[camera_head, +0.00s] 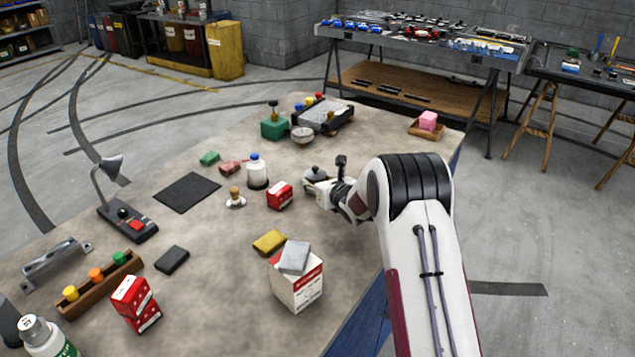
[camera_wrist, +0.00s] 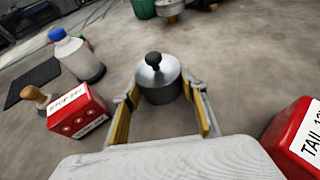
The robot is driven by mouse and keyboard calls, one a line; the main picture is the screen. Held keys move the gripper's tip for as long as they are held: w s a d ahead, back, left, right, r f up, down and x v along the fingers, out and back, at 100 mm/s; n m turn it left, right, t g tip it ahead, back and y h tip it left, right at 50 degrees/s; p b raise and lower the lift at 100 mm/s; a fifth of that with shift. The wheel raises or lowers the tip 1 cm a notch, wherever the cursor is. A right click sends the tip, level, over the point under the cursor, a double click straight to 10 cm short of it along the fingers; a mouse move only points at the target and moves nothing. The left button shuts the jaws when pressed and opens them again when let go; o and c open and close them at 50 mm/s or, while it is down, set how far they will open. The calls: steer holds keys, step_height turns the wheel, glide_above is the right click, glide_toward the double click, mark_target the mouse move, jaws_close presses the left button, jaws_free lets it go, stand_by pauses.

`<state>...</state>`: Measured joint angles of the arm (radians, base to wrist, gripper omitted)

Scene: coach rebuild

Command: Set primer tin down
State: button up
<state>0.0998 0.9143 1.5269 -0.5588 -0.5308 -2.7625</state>
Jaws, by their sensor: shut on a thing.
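The primer tin (camera_head: 314,173) is a small round grey metal tin with a dark knob on its lid. In the wrist view the tin (camera_wrist: 160,86) sits upright between the fingertips of my gripper (camera_wrist: 164,95), one yellow-padded finger on each side. My gripper (camera_head: 325,184) is shut on it. In the head view the tin is low over the right half of the table (camera_head: 225,273). I cannot tell whether its base touches the table top.
A red box lettered STOP (camera_head: 279,195) stands left of the tin, with a wooden-handled stamp (camera_head: 235,197) and white bottle (camera_head: 257,172) beyond. Another red box, lettered TAIL (camera_wrist: 294,137), is close on the right in the wrist view.

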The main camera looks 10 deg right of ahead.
steer(key=o, duration=1.5)
steer(key=shift+f, duration=0.15)
steer(key=shift+c, duration=0.2)
steer(key=shift+s+d+r, duration=0.1)
steer(key=shift+s+r, duration=0.15)
steer(key=shift+r, duration=0.1)
steer(key=shift+v, duration=5.7)
steer(key=shift+r, duration=0.1)
